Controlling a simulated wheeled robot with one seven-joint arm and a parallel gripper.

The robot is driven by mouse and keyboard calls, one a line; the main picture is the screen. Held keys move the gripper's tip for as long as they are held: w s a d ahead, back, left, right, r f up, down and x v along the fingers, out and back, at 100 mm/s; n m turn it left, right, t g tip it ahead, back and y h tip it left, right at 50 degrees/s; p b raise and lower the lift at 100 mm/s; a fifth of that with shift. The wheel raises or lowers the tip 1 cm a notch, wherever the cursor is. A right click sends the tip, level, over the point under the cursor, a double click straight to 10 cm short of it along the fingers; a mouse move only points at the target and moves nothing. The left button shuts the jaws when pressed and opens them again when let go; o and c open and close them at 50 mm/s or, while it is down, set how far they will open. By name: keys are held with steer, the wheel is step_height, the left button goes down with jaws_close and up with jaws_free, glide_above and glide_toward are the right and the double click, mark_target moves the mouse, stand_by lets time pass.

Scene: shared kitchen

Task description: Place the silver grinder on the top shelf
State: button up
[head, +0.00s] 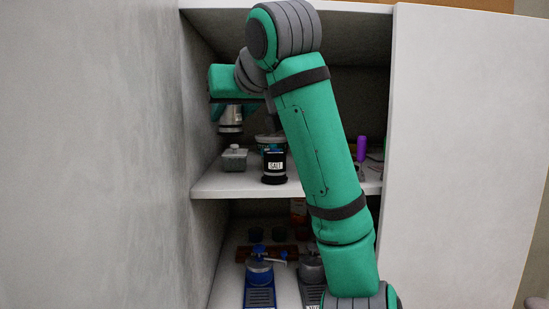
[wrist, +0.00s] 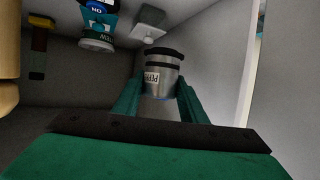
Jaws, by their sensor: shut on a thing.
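The silver grinder (head: 231,115), with a dark band at its lower end, hangs from my gripper (head: 228,105) inside the upper compartment of the cabinet, near its left wall. In the wrist view, the grinder (wrist: 162,76) has a label partly reading "PEPP" and sits between the two green fingers of my gripper (wrist: 158,98), which are shut on it. The top shelf (head: 210,186) is the white board below it. In the head view, the grinder appears above the board, behind the lidded grey dish; the exact gap is unclear.
On the top shelf stand a grey lidded dish (head: 234,159), a black salt container (head: 274,166), a teal can (wrist: 97,22) and a purple-handled item (head: 361,149). My arm hides the shelf's middle. The lower shelf holds a blue device (head: 259,274). The left wall (head: 203,90) is close.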

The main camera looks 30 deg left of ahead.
step_height(320, 180, down, 10)
steer(key=shift+r, duration=0.2)
steer(key=shift+f, duration=0.15)
stand_by(0.4)
steer(key=o, duration=1.4)
steer(key=shift+r, duration=0.2)
steer(key=v, duration=1.2)
